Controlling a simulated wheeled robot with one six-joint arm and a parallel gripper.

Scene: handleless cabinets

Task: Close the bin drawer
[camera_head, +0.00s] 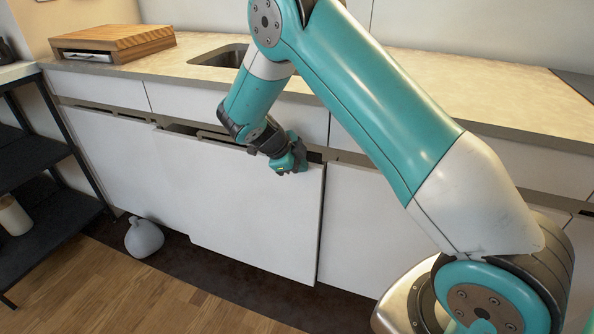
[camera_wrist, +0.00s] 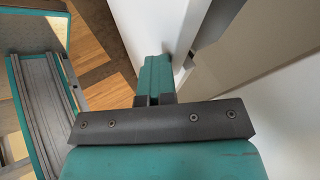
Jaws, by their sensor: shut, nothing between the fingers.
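The bin drawer (camera_head: 240,205) is the wide white front below the sink. It stands a little out from the cabinet, with a dark gap along its top edge and its right side. My gripper (camera_head: 290,165) is at the upper right part of this front, close to its top edge. In the wrist view my gripper (camera_wrist: 155,75) is shut and empty, with its fingertips beside the white drawer front (camera_wrist: 165,25). I cannot tell whether the fingertips touch it. The inside of the drawer is hidden.
A countertop (camera_head: 430,85) with a sink (camera_head: 222,56) and a wooden box (camera_head: 112,42) runs above. A black shelf (camera_head: 40,160) stands at the left. A grey jug-like object (camera_head: 144,238) lies on the floor at the drawer's lower left. The wooden floor (camera_head: 110,290) in front is mostly clear.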

